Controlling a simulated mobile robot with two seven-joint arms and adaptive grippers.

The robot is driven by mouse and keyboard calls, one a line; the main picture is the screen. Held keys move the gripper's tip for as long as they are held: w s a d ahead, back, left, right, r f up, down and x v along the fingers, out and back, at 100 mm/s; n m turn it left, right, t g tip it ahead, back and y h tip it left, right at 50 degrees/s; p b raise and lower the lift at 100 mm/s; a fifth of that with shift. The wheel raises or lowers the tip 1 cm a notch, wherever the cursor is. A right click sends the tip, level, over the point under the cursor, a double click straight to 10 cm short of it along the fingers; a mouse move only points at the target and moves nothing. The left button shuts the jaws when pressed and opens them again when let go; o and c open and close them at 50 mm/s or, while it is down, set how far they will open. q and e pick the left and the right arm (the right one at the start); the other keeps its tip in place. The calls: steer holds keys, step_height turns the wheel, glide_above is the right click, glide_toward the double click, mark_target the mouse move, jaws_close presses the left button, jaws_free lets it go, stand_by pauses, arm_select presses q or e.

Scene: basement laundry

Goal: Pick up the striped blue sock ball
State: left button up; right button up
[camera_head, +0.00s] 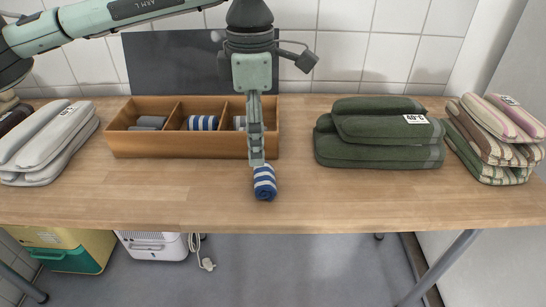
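A striped blue and white sock ball (264,183) lies on the wooden table in front of the divided wooden box (180,146). My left gripper (257,158) points down right at the far end of this sock ball. I see its fingers edge-on, so its opening is hidden and I cannot tell whether it touches or holds the sock. Another blue and white striped sock ball (203,122) sits in the box's middle compartment. Grey socks (150,122) lie in the left compartment. A light striped item (239,122) shows in the right compartment, partly behind my gripper. My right gripper is not in view.
Folded green towels (378,152) lie right of the box, and striped towels (490,150) at the far right. Light grey towels (48,145) lie at the left. A dark panel (180,65) stands behind the box. The table's front strip (330,205) is clear.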

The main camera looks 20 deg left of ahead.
mark_target(263, 172)
arm_select(q)
steer(key=shift+w+f, duration=0.1)
steer(key=shift+f, duration=0.15)
steer(key=shift+s+d+f, duration=0.1)
steer(key=shift+s+f, duration=0.05)
steer(key=shift+f, duration=0.5)
steer(key=shift+s+f, duration=0.1)
steer(key=shift+f, duration=0.5)
steer(key=f, duration=0.2)
steer(key=f+p, duration=0.1)
steer(key=shift+w+d+f, duration=0.15)
steer(key=shift+d+f, duration=0.2)
steer(key=shift+d, duration=0.05)
steer(key=shift+f, duration=0.5)
steer(key=c, duration=1.2)
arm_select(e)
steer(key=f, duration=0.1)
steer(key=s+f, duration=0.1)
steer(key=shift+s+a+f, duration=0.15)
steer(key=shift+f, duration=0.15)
arm_select(q)
steer(key=shift+r, duration=0.15)
steer(key=shift+c, duration=0.2)
